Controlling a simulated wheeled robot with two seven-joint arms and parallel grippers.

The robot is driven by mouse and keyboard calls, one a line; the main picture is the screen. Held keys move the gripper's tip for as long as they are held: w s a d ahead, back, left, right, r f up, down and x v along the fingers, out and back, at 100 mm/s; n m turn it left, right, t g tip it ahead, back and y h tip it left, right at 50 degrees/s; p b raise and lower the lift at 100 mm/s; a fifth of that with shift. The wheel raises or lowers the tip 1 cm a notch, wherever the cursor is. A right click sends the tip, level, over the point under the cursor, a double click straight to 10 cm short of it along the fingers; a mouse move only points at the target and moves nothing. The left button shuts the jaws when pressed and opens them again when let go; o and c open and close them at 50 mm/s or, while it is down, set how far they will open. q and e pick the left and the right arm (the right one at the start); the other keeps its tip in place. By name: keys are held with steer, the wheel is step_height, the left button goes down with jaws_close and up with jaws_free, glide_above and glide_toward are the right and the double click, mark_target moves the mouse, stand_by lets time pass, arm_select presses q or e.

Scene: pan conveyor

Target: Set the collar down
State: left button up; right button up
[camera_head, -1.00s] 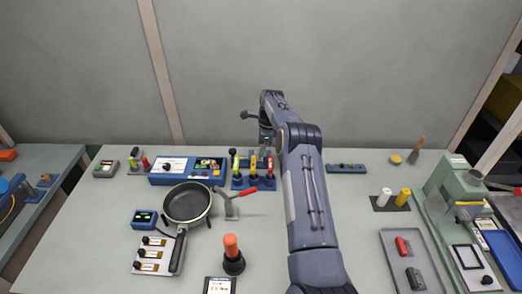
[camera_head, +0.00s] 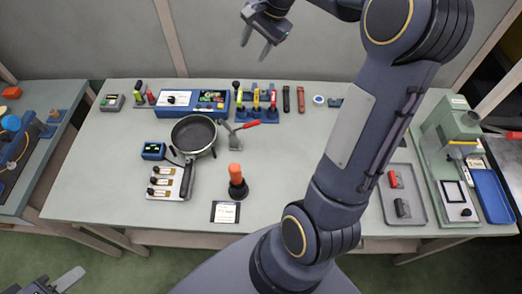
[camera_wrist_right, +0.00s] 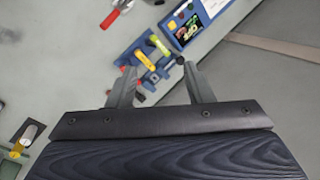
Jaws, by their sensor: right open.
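My right gripper (camera_head: 254,46) is raised high above the back of the bench, jaws apart with nothing between them. In the right wrist view its two fingers (camera_wrist_right: 158,72) are spread, with the blue rack (camera_wrist_right: 137,52) well below. The rack also shows in the head view (camera_head: 258,118), holding upright black, yellow and red-handled tools. I cannot tell which thing is the collar. A small white ring-like piece with a blue middle (camera_head: 318,100) lies at the back of the bench. Part of my left gripper (camera_head: 66,281) shows at the lower left corner; its jaws are cut off.
A black pan (camera_head: 193,134) sits left of centre, by a panel (camera_head: 168,182). An orange-topped black post (camera_head: 237,182) stands at the front. A grey tray (camera_head: 415,207) and a green machine (camera_head: 440,150) are at the right. The bench between post and tray is largely behind my right arm.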

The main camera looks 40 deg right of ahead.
steer(key=s+a+r+n+t, duration=0.1)
steer(key=s+a+r+n, duration=0.1)
steer(key=s+a+n, duration=0.65)
steer(key=s+a+f+n, duration=0.2)
steer(key=s+a+f, duration=0.1)
steer(key=s, duration=0.5)
steer(key=s+a+f+n+t+y, duration=0.1)
steer(key=s+a+f+n, duration=0.1)
steer(key=s+a, duration=0.4)
steer(key=shift+s+f+n, duration=0.35)
steer(key=shift+s+f, duration=0.3)
steer(key=shift+s, duration=0.45)
